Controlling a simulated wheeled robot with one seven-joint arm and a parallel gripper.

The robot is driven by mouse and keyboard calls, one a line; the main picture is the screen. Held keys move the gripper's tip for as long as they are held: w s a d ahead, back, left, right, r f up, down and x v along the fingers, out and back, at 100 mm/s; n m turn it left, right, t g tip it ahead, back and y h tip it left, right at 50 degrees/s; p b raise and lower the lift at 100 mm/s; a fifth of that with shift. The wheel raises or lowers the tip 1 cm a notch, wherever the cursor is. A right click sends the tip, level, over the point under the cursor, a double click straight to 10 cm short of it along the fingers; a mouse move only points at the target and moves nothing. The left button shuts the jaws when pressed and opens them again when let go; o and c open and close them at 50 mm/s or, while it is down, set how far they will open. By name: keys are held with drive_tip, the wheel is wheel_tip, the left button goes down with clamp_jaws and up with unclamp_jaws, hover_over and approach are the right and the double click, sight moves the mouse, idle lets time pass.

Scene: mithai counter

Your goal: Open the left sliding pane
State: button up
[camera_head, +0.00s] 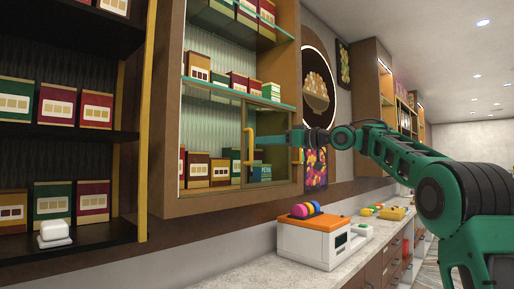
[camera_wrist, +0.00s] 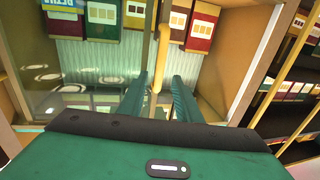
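The wall cabinet has a glass sliding pane (camera_head: 268,124) with a yellow bar handle (camera_head: 249,146) at its left edge. The glass and frame cover the right part of the cabinet front; the left part looks uncovered, with its boxes showing clearly. My gripper (camera_head: 259,140) is at the handle from the right. In the wrist view my gripper (camera_wrist: 161,78) has its two fingers apart, one on each side of the handle (camera_wrist: 158,62), with gaps visible. I cannot tell the two panes apart clearly.
Sweet boxes (camera_head: 197,168) stand on the cabinet shelves. A dark open shelf (camera_head: 70,138) with boxes is on the left. Below, the counter (camera_head: 255,270) carries a white and orange machine (camera_head: 308,243). The air in front of the cabinet is free.

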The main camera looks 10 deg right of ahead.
drive_tip(key=v, duration=0.5)
drive_tip(key=shift+s+d, duration=0.25)
drive_tip(key=shift+d, duration=0.1)
drive_tip(key=shift+f, duration=0.1)
drive_tip(key=s+d+f+m+g+h, duration=0.1)
drive_tip(key=s+d+f+m+h, duration=0.3)
drive_tip(key=f, duration=0.5)
drive_tip(key=s+d+f+m+g+h, duration=0.15)
drive_tip(key=s+d+f+h, duration=0.3)
drive_tip(key=f, duration=0.45)
drive_tip(key=s+d+f+m+h, duration=0.3)
drive_tip(key=d+f+m, duration=0.15)
drive_tip(key=f, duration=0.35)
drive_tip(key=s+d+f+m+g, duration=0.1)
drive_tip(key=s+f+m+g, duration=0.1)
drive_tip(key=s+f, duration=0.6)
drive_tip(key=s+d+f+m+g+h, duration=0.1)
drive_tip(key=s+f+g, duration=0.3)
drive_tip(key=s+f, duration=0.5)
drive_tip(key=s+d+f+m+g, duration=0.2)
drive_tip(key=s+f, duration=0.7)
drive_tip(key=s, duration=1.4)
drive_tip(key=shift+s+d+m+g+h, duration=0.2)
drive_tip(key=shift+d+m+g+h, duration=0.2)
drive_tip(key=shift+g, duration=0.45)
